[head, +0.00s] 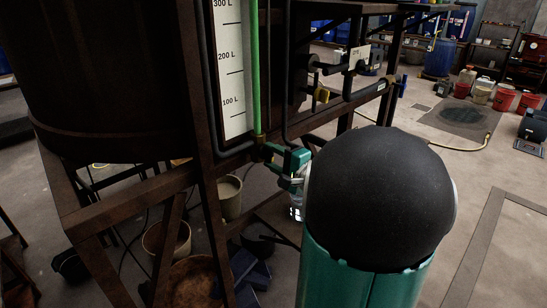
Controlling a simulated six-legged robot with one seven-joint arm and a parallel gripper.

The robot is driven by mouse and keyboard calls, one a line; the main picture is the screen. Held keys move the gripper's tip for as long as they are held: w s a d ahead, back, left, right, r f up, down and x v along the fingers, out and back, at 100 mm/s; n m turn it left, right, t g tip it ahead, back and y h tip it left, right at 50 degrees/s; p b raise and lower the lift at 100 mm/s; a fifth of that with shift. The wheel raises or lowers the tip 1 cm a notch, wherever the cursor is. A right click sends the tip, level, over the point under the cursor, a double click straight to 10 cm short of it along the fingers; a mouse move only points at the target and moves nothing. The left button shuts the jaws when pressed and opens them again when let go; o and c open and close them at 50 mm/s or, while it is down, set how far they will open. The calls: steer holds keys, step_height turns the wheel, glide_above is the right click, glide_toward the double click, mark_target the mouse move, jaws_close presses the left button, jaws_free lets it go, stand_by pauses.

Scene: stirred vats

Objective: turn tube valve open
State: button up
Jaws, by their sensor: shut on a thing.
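The level tube (256,75) is a bright green upright line beside a white scale plate (232,70) marked 100 L, 200 L and 300 L. The small tube valve (260,139) sits at its foot, brass-coloured and partly hidden. My gripper (273,153) is teal and grey and reaches in from the right to the valve at the tube's foot. Its jaws are shut on the valve's handle, which they mostly cover. The handle's angle cannot be made out. My black and teal arm covers the lower right middle.
A dark vat (105,75) stands on a rusty steel frame (130,198) at left. Buckets (229,197) stand below the frame. A hose (465,147) lies on the floor at right, where there is open room.

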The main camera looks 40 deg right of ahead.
steer(key=shift+n, duration=0.5)
steer(key=o, duration=1)
steer(key=shift+s, duration=0.1)
steer(key=s, duration=1.3)
steer(key=shift+s+d, duration=0.2)
steer(key=shift+s, duration=0.1)
